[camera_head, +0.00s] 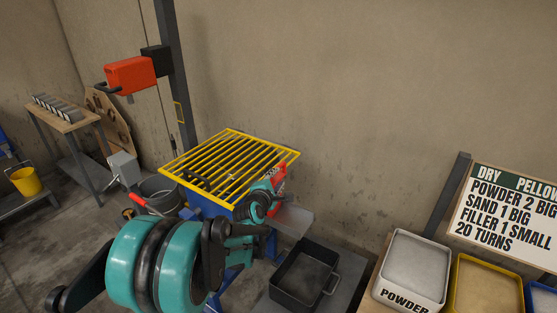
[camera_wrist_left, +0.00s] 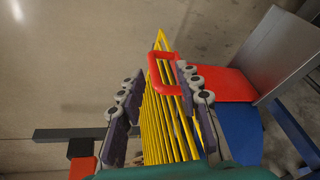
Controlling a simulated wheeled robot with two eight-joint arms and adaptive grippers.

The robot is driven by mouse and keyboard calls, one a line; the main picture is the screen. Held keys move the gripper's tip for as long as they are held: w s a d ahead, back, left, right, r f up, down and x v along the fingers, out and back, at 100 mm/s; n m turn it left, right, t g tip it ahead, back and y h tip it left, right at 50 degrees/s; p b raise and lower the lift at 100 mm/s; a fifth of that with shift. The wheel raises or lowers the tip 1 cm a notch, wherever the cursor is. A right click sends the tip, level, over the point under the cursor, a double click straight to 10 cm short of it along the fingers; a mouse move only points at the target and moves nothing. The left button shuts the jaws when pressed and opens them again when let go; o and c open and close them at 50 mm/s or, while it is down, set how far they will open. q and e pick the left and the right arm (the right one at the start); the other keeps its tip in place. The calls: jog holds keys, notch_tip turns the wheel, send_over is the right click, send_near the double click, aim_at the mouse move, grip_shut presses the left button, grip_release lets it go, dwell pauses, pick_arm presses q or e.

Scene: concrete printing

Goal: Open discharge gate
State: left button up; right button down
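The mixer has a yellow bar grate (camera_head: 232,165) on a blue body, with a grey discharge chute (camera_head: 293,219) at its front right. The red discharge gate (camera_head: 279,176) is partly hidden behind my left gripper (camera_head: 264,196) in the head view. In the left wrist view the gate's red plate (camera_wrist_left: 226,84) lies to the right, and its red loop handle (camera_wrist_left: 166,56) is between the two spread fingers of my left gripper (camera_wrist_left: 158,82). The right finger is close to the handle; I cannot tell if it touches. The right gripper is out of view.
A black bin (camera_head: 304,276) stands below the chute. Powder bins (camera_head: 412,265) and a recipe board (camera_head: 510,217) are at the right. A red box (camera_head: 130,75) hangs on a post at the back left. A grey bucket (camera_head: 160,194) stands left of the mixer.

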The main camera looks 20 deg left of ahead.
pick_arm(q)
jog(key=w+a, duration=0.1)
jog(key=w, duration=0.2)
jog(key=w+a+f+n+b, duration=0.1)
jog(key=w, duration=0.1)
jog(key=w+a+n, duration=0.1)
jog(key=w, duration=0.2)
jog(key=shift+w+a+f+t+y, duration=0.15)
jog(key=shift+w+f+t+y, duration=0.15)
jog(key=shift+f+y, duration=0.1)
grip_shut()
